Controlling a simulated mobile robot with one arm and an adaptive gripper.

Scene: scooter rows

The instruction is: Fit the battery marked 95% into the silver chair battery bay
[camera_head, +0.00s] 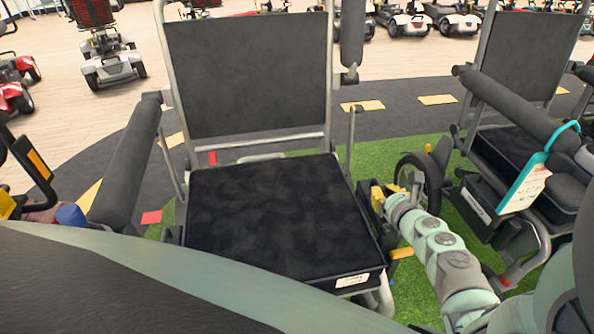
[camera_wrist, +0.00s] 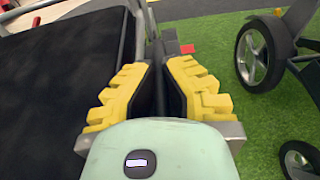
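A silver-framed chair (camera_head: 260,215) with a black seat and backrest fills the middle of the head view. Its dark seat also shows at the left of the wrist view (camera_wrist: 60,70). My gripper (camera_wrist: 158,68), with yellow fingers and dark pads, points down beside the seat's right side; it also shows in the head view (camera_head: 384,194). The fingers are partly open with a narrow gap. A grey frame part shows beyond the gap, and I cannot tell whether they touch it. I see no battery marked 95% and cannot make out a battery bay.
A second chair (camera_head: 510,120) with a teal-edged tag (camera_head: 530,185) stands close on the right. Its wheel (camera_wrist: 255,50) shows in the wrist view. Green floor (camera_wrist: 225,110) lies between the chairs. Scooters (camera_head: 108,55) stand behind.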

